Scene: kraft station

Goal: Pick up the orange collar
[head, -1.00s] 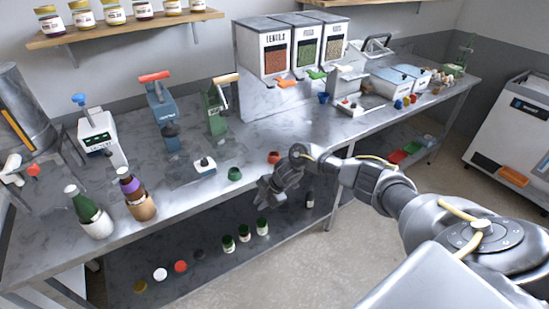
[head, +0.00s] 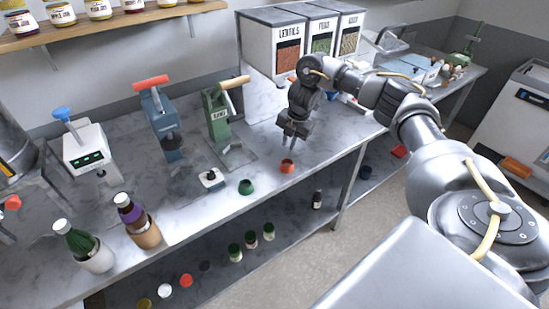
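The orange collar (head: 287,167) is a small ring on the grey marbled worktop, near its front edge. It stands to the right of a green collar (head: 246,187). My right gripper (head: 289,147) hangs above the orange collar with its fingers pointing down. Its two fingers look apart, with nothing seen between them. A small gap shows between the fingertips and the collar. My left gripper is not in view.
A green press (head: 218,125), a blue press (head: 160,120) and a white device (head: 85,150) stand behind. Dispensers (head: 275,45) are behind my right arm. Two bottles (head: 138,222) (head: 85,247) stand at front left. Several jars and caps lie on the lower shelf.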

